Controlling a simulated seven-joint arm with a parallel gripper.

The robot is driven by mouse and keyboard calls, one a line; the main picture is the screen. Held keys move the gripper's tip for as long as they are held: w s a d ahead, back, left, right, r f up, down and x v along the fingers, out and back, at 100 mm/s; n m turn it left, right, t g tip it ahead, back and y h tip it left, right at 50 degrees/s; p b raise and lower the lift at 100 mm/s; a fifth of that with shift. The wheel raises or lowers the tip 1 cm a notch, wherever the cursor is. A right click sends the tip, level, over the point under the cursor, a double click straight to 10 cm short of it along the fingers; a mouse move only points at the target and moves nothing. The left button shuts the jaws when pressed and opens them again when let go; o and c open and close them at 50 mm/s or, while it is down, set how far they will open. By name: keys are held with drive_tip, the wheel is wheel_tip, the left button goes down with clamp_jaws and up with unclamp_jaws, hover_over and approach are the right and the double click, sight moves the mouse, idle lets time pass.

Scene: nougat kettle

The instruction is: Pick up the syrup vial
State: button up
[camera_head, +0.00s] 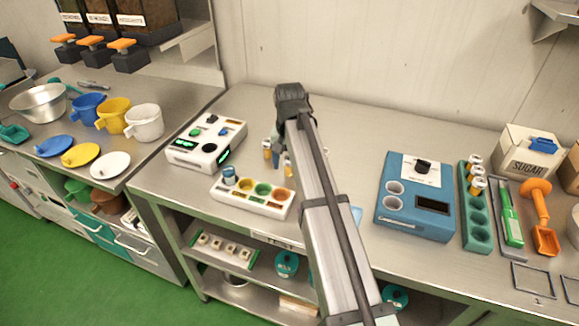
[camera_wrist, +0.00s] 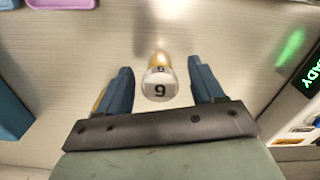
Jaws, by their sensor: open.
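A vial with a white cap marked 6 (camera_wrist: 159,86) and an amber body stands between the two blue fingers of my gripper (camera_wrist: 160,68) in the wrist view. The fingers are apart, with a visible gap on each side of the cap. A yellow-orange bit (camera_wrist: 97,101) shows behind the left finger, mostly hidden. In the head view my arm hides most of the gripper. A small amber vial (camera_head: 267,152) shows just left of the arm, on the steel bench. I cannot tell whether it is the one marked 6.
A white device with a green display (camera_head: 206,142) and a white tray with coloured wells (camera_head: 267,207) are left of my arm. A blue machine (camera_head: 434,226) and a teal rack (camera_head: 479,236) holding several amber vials are to the right. The bench behind my arm is clear.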

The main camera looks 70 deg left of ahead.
drive_tip(key=c, duration=1.1)
drive_tip(key=shift+r, duration=0.1)
drive_tip(key=shift+c, duration=0.2)
wheel_tip(320, 180, up, 8)
drive_tip(key=shift+a+r, duration=0.1)
drive_tip(key=shift+r, duration=0.1)
drive_tip(key=shift+s+r, duration=0.1)
drive_tip(key=shift+r, duration=0.25)
drive_tip(key=s+a, duration=0.4)
drive_tip(key=s, duration=0.2)
drive_tip(key=s+a+n, duration=0.1)
drive_tip(key=s+a, duration=0.3)
drive_tip(key=s, duration=0.3)
drive_tip(key=s+a+n, duration=0.1)
drive_tip(key=s+a, duration=0.3)
drive_tip(key=s, duration=0.2)
drive_tip(key=shift+s+a, duration=0.2)
drive_tip(key=shift+a, duration=0.05)
drive_tip(key=a+m, duration=0.2)
drive_tip(key=a, duration=0.1)
drive_tip(key=shift+r, duration=0.15)
